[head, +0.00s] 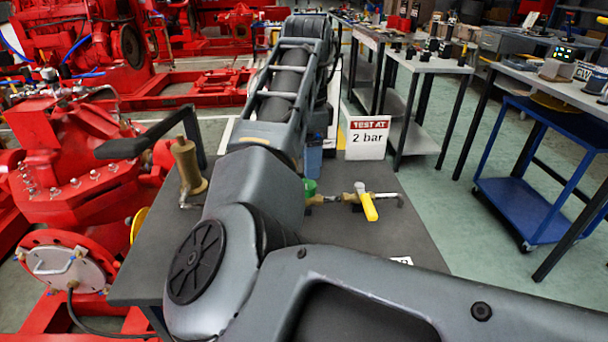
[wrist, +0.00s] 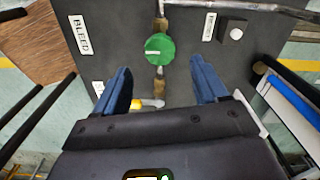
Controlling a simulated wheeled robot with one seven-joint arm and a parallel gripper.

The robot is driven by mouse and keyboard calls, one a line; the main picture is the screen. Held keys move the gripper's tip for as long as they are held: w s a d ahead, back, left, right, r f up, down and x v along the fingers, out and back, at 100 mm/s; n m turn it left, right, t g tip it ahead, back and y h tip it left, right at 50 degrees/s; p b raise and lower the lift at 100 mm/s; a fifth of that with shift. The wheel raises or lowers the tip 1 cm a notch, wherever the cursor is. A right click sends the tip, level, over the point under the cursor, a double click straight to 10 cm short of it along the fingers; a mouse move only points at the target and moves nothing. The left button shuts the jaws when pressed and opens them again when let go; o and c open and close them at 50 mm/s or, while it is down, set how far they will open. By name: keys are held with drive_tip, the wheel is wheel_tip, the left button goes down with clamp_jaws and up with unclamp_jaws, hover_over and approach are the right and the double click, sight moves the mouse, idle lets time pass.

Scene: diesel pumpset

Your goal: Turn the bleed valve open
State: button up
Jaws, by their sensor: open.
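In the wrist view, a round green knob (wrist: 160,47) with a white mark sits on brass pipework between my fingers, just beyond their tips. A label reading BLEED (wrist: 80,34) lies to its left. A valve with a yellow lever (wrist: 137,104) shows partly behind my gripper. In the head view, the yellow lever (head: 368,206) slants down from its brass body, and the green knob (head: 310,187) is partly hidden by my arm. I cannot tell for sure which valve the label names. My gripper (wrist: 160,68) is open and empty, with blue fingers apart. My arm hides most of it in the head view.
The pipework stands on a dark bench top (head: 410,232). A sign reading TEST AT 2 bar (head: 367,138) stands behind it. A black box with a white button (wrist: 232,32) is right of the knob. A brass pump with a black handle (head: 187,168) stands left of my arm.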

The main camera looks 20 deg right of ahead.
sight(307, 184)
wheel_tip(307, 184, down, 6)
drive_tip(key=shift+r, duration=0.1)
idle(0.4)
drive_tip(key=c, duration=1.1)
